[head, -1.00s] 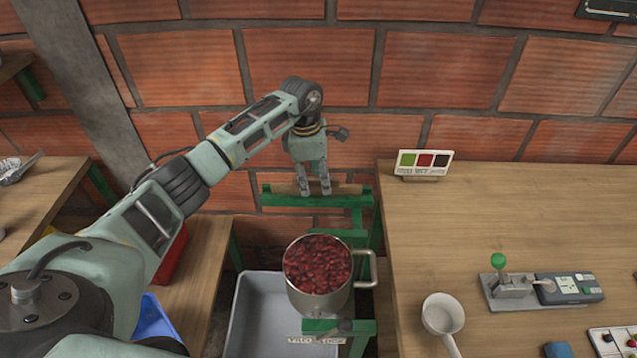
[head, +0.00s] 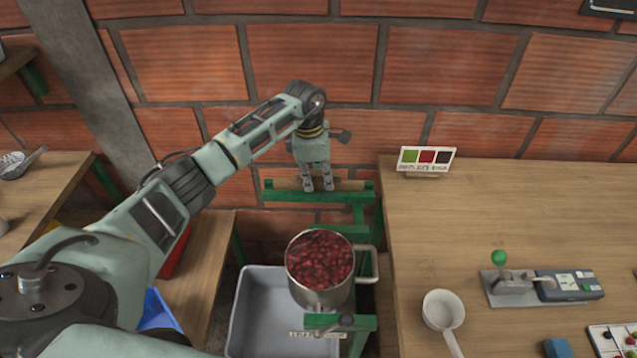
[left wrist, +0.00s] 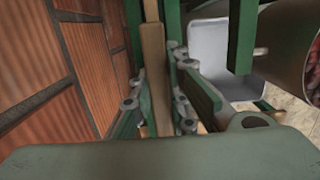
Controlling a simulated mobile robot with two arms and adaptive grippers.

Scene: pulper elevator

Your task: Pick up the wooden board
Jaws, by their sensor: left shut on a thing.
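The wooden board (head: 345,185) lies along the top of the green frame (head: 345,196), close to the brick wall. My left gripper (head: 318,187) points down at it with its fingers on either side. In the left wrist view the board (left wrist: 155,60) runs between the fingers of my left gripper (left wrist: 160,105), which are shut on it. The board appears to be still at the level of the frame's top bar; I cannot tell whether it touches. My right gripper is not in view.
A metal pot of red cherries (head: 320,262) stands on the green frame's lower part, above a grey bin (head: 250,315). The wooden table (head: 520,215) at right holds a colour sign (head: 427,158), a white ladle (head: 440,310) and a small device (head: 568,286). The brick wall is close behind.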

